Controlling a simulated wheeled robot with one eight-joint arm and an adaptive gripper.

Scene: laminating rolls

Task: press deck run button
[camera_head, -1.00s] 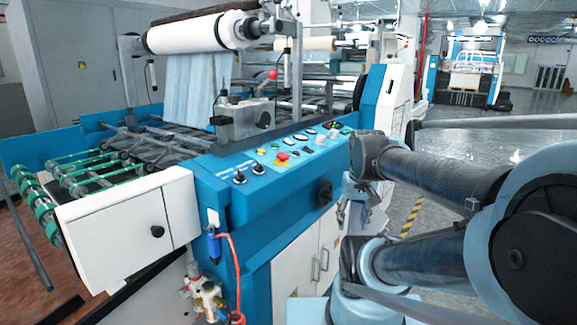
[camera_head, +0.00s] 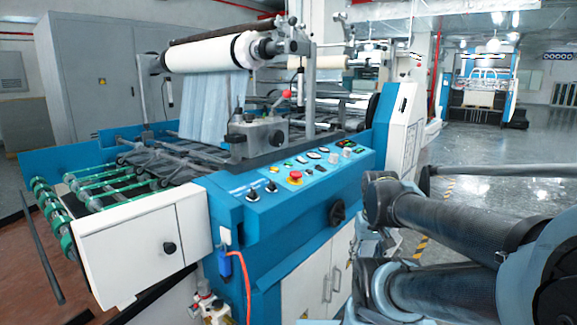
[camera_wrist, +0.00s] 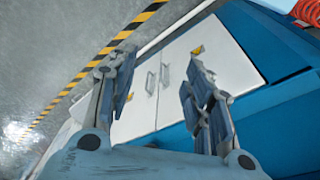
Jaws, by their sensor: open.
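The blue control deck (camera_head: 262,208) of the laminating machine runs across the middle of the head view. Its sloped top carries a red emergency button on a yellow base (camera_head: 295,176), black knobs (camera_head: 252,194), several small coloured buttons (camera_head: 302,160) and a dark display (camera_head: 343,142). Which button is the run button cannot be read. My gripper (camera_wrist: 158,95) shows in the wrist view with its two fingers apart and nothing between them. It faces the white cabinet doors (camera_wrist: 180,75) below the deck. The deck's buttons are not in the wrist view.
A black handwheel (camera_head: 337,213) sticks out of the deck's front. An orange hose (camera_head: 244,285) hangs at the left corner, and it also shows in the wrist view (camera_wrist: 306,12). Grey floor with a yellow-black stripe (camera_wrist: 92,68) lies beside the cabinet.

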